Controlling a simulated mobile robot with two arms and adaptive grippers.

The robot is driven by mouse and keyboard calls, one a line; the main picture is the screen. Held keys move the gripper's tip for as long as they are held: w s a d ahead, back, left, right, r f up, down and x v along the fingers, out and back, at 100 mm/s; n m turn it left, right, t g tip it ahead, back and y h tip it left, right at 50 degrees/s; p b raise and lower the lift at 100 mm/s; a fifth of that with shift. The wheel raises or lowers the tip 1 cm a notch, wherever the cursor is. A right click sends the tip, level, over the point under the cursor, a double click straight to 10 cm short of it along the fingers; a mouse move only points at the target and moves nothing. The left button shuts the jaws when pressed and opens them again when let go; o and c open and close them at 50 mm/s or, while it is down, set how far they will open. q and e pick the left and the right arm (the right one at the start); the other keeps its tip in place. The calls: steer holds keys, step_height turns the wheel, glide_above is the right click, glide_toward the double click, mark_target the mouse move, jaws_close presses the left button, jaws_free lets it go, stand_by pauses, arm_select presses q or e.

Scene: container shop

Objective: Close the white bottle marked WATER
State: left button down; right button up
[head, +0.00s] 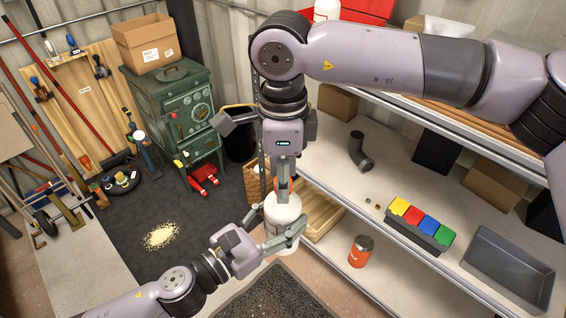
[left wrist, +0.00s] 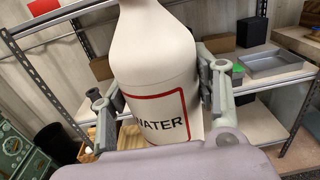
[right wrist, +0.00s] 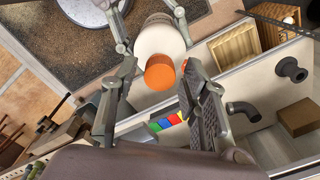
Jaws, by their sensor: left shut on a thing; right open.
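The white bottle marked WATER (left wrist: 152,60) is upright in my left gripper (head: 284,240), which is shut around its body. Its red-framed label faces the left wrist camera, and its top is out of that view. The bottle also shows in the head view (head: 282,210). An orange cap (right wrist: 160,73) shows at the bottle's top in the right wrist view; I cannot tell whether it is seated or turned tight. My right gripper (head: 283,190) is open and points down over the bottle, with its fingers on either side of the cap, apart from it in the right wrist view.
A metal shelf at the right holds a box with coloured lids (head: 422,224), a grey tray (head: 508,270) and a grey pipe elbow (head: 360,152). An orange can (head: 361,251) stands lower down. A green stove (head: 175,110) is at the back left.

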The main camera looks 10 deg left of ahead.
jaws_close()
stand_by(0.6)
steer(key=shift+o, duration=0.7)
jaws_free()
step_height(320, 180, up, 12)
stand_by(0.7)
